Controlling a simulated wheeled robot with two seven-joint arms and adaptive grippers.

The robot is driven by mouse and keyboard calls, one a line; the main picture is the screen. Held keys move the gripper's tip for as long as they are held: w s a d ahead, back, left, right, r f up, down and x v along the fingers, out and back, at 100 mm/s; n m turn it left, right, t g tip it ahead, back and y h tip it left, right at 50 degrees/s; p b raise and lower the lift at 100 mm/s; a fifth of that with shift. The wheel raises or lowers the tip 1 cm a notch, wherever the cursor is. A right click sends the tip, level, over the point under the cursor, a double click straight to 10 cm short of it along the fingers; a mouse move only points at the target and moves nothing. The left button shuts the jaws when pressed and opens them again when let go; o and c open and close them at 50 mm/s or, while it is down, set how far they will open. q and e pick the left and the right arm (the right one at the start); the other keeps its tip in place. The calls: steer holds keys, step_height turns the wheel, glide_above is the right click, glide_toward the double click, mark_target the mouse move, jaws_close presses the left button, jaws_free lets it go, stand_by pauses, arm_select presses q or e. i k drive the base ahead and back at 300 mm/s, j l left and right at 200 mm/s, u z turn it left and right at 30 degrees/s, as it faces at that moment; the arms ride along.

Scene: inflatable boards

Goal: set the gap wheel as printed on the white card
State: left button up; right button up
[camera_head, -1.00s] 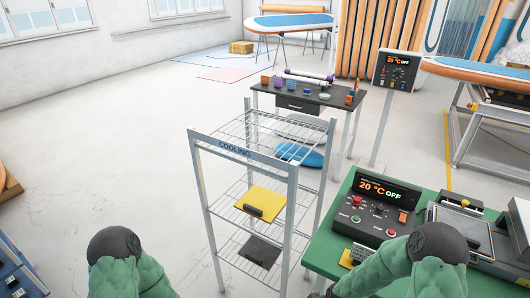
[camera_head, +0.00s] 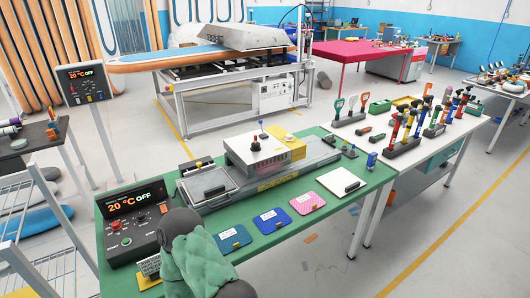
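The gap wheel cannot be picked out for certain. A small printed plate (camera_head: 149,266) stands beside the control box at the front left, too small to read. A whitish card or pad (camera_head: 339,181) lies at the table's right front; I cannot tell if it is the card. Neither gripper shows.
The control box (camera_head: 138,215) reads 20 °C OFF. Blue (camera_head: 272,220) and pink (camera_head: 307,202) pads lie along the table front. A white table (camera_head: 437,143) with several tools adjoins at right. A wire rack (camera_head: 45,235) stands left. Floor at lower right is mostly clear.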

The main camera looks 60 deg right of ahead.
mark_target(289, 137)
steer(key=l+z, duration=0.1)
steer(key=z, duration=1.95)
